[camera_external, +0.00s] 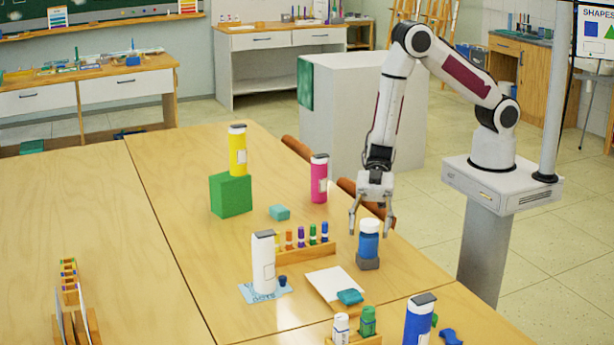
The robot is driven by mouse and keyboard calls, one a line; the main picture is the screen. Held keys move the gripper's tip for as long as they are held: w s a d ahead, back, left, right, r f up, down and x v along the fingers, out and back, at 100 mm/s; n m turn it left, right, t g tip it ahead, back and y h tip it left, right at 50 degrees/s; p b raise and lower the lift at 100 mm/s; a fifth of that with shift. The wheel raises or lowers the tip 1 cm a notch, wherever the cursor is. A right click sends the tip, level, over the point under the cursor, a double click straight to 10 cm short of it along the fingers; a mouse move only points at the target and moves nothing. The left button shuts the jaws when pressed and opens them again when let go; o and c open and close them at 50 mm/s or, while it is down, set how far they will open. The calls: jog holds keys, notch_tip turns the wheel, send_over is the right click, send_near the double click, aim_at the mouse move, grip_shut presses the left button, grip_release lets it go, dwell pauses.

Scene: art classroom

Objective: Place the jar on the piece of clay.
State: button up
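A blue jar with a white lid (368,242) stands upright on a small grey block (368,263), which looks like a piece of clay, near the right edge of the table. My gripper (371,223) points down at the jar's lid, its fingers spread apart, one on each side in the picture. No finger clearly touches the jar, and I cannot tell the exact depth between them. Other small lumps that may be clay are a teal one (279,212) on the table, a teal one (350,297) at the white sheet, and a blue one (450,337) at front right.
A wooden rack of small coloured bottles (306,248) stands left of the jar. A white bottle (263,265), a pink bottle (319,180), a blue bottle (419,322) and a yellow bottle (238,152) on a green cube (231,196) stand around. A white sheet (328,281) lies in front.

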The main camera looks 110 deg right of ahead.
jog(key=shift+r, duration=0.15)
jog(key=v, duration=1.2)
dwell(0.4)
jog(key=shift+s, duration=0.1)
dwell(0.6)
